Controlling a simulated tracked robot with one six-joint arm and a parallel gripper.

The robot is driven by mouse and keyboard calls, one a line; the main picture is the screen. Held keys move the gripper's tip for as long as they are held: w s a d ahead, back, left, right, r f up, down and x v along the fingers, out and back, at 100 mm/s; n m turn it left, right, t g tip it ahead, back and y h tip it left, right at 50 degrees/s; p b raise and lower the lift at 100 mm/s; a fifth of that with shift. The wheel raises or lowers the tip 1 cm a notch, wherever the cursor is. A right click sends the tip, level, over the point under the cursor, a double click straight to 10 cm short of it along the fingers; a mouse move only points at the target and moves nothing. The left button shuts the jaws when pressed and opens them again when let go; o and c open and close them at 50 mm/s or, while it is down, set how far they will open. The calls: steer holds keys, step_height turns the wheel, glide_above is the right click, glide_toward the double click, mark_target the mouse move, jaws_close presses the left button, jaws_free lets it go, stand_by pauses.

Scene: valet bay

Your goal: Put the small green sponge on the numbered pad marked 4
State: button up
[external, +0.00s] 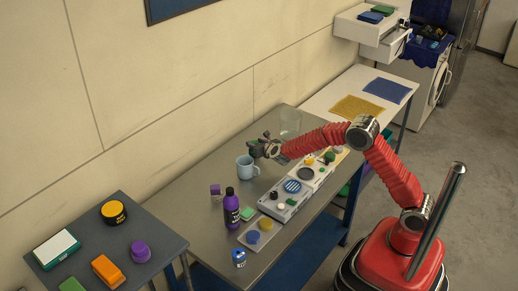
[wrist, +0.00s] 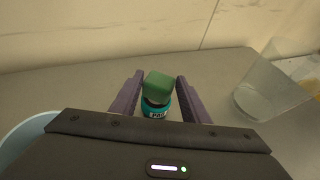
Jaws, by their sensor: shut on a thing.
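The small green sponge (wrist: 158,86) is a green block between the fingers of my gripper (wrist: 156,88) in the wrist view. My gripper is shut on it. A teal jar (wrist: 157,111) with a dark top and a label shows just below the sponge in that view; I cannot tell whether they touch. In the external view my gripper (external: 263,149) is over the back of the grey table, beyond the light blue mug (external: 247,168), and the sponge cannot be made out. The pad marked 4 cannot be identified; no numbers are readable.
A clear glass (wrist: 268,92) stands right of my gripper. A purple bottle (external: 231,206), a purple block (external: 215,190), a grey rack (external: 286,204) and a board with coloured discs (external: 273,242) are on the grey table (external: 190,217). Yellow (external: 357,107) and blue (external: 387,90) mats lie farther off.

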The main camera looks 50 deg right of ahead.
steer(key=shift+f, duration=0.3)
steer(key=shift+f, duration=0.1)
steer(key=o, duration=1)
steer(key=shift+s, duration=0.1)
steer(key=v, duration=1.2)
